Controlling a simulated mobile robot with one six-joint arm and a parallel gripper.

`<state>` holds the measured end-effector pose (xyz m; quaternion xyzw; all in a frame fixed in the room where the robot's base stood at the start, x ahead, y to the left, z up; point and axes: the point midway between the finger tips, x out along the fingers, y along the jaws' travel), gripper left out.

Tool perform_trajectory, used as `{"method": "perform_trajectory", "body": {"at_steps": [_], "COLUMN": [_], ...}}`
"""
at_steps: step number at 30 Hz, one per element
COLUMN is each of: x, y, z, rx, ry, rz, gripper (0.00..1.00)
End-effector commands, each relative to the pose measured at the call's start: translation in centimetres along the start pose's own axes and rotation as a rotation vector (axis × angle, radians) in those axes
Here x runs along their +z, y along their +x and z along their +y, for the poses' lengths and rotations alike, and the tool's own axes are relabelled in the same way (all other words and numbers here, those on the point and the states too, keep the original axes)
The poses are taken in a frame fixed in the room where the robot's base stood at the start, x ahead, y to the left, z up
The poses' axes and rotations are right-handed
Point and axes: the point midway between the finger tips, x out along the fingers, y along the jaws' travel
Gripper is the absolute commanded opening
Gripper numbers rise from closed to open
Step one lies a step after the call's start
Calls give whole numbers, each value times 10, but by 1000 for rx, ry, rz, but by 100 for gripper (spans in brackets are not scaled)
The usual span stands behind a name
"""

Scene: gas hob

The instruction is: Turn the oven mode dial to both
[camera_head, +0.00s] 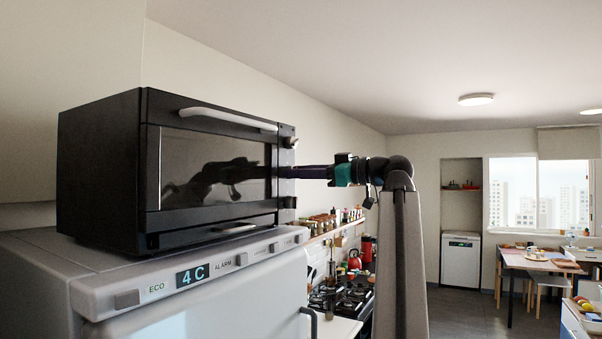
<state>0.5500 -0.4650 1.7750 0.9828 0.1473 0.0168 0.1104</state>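A black countertop oven (95,175) with a dark glass door (215,170) and a pale handle (228,118) stands on top of a white fridge. Its dials are on the narrow control strip at the right end of the front. An upper dial (289,142) and a lower dial (290,202) show from the side. My gripper (284,172) reaches in from the right, its tip at the strip between these two dials. Its fingers are seen edge-on, so their opening is hidden. Any dial at the tip is hidden too. Dial markings cannot be read.
The white fridge (190,287) has a front panel showing "4 C". A gas hob (343,298) and a shelf of jars (335,222) are behind my arm. A table (540,262) stands at the far right. Open floor (465,305) lies between.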

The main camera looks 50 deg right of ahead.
Motion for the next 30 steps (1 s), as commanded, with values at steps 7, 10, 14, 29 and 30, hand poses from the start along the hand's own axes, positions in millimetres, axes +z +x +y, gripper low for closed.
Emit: {"method": "perform_trajectory", "body": {"at_steps": [7,10,14,29,30], "x": [0,0,1,2,2], "y": [0,0,0,1,1], "z": [0,0,0,0,0], "rx": [-1,-1,0,5,5], "ry": [9,26,65,405,440], "rz": [1,2,4,24,26], "gripper": [4,4,4,4,4]}}
